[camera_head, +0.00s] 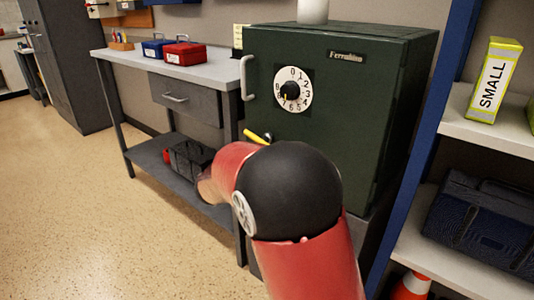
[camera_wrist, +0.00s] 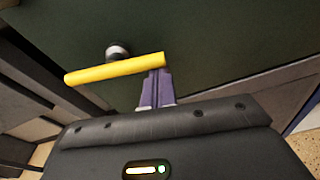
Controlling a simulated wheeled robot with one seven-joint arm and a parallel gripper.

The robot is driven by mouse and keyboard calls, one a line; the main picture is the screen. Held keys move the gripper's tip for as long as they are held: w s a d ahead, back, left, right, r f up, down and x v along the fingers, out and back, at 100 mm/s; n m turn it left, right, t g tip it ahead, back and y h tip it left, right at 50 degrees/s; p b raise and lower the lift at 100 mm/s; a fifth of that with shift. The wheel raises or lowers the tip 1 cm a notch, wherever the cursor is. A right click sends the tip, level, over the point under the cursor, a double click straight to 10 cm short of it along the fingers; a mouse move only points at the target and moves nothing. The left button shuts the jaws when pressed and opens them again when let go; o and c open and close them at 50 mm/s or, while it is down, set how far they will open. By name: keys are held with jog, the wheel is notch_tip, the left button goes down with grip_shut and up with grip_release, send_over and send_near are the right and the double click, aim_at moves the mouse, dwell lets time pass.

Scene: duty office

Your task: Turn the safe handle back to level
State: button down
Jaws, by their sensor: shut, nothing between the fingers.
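The dark green safe (camera_head: 350,100) stands against the wall, with a white numbered dial (camera_head: 306,78) on its door. Its yellow safe handle (camera_head: 254,135) shows below the dial, sloping down to the right, partly hidden by my red arm. In the wrist view the handle (camera_wrist: 110,70) is a yellow bar in front of a round hub, tilted in the picture. My gripper (camera_wrist: 160,72) has its purple fingers shut and empty. The fingertips are at the bar's right end, on its lower side; I cannot tell if they touch. My gripper is not clear in the head view.
A workbench (camera_head: 130,62) with a blue box (camera_head: 155,48) and a red box (camera_head: 185,54) stands left of the safe. A pale grab handle (camera_head: 246,78) sticks out at the safe's left edge. A blue-framed shelf (camera_head: 480,130) stands close on the right. Open floor lies at left.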

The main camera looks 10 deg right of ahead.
jog(key=shift+s+d+r, duration=0.15)
jog(key=shift+r, duration=0.3)
dwell(0.6)
notch_tip(320, 180, down, 5)
jog(key=b, duration=0.4)
jog(key=r+p+v, duration=0.1)
jog(key=v, duration=0.8)
jog(key=shift+a, duration=0.2)
jog(key=shift+r, duration=0.1)
